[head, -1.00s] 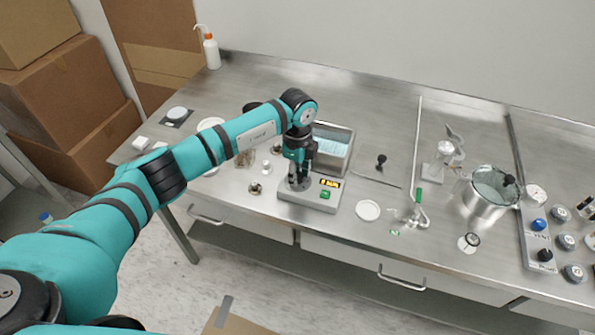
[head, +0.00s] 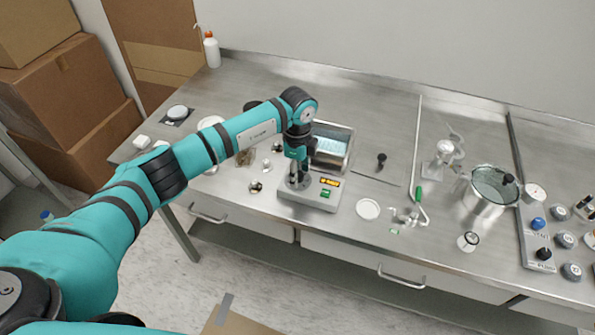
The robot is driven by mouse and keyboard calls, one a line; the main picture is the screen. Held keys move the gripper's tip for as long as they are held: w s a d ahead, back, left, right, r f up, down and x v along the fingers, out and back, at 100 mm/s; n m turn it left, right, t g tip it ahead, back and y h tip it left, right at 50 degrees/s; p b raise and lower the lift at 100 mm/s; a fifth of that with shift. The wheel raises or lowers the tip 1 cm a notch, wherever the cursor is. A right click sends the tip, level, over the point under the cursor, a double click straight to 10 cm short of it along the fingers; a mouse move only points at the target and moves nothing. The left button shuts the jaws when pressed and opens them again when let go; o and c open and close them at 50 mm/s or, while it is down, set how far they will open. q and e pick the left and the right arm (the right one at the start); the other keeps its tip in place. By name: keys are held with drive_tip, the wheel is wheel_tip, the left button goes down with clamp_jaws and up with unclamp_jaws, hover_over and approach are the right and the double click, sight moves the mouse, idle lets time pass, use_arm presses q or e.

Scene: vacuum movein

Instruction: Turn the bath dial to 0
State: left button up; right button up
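The water bath is a metal tank (head: 345,131) with pale blue liquid. In front of it sits a grey control box (head: 318,200) with a lit orange display (head: 330,182) and a green button (head: 325,193). The display is too small to read surely. My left gripper (head: 297,181) points down over the left part of this box, at or just above its top. It hides the dial there, so I cannot tell the dial's setting or whether the fingers hold it. My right gripper is not in view.
A white dish (head: 368,209) and green-handled glassware (head: 418,195) stand right of the box. A steel pot (head: 487,193) and a panel of knobs (head: 541,240) are farther right. Small metal pieces (head: 255,188) lie left of the box. Bare bench shows behind the tank.

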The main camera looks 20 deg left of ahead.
use_arm(q)
wheel_tip(320, 180, up, 12)
idle(0.7)
idle(0.4)
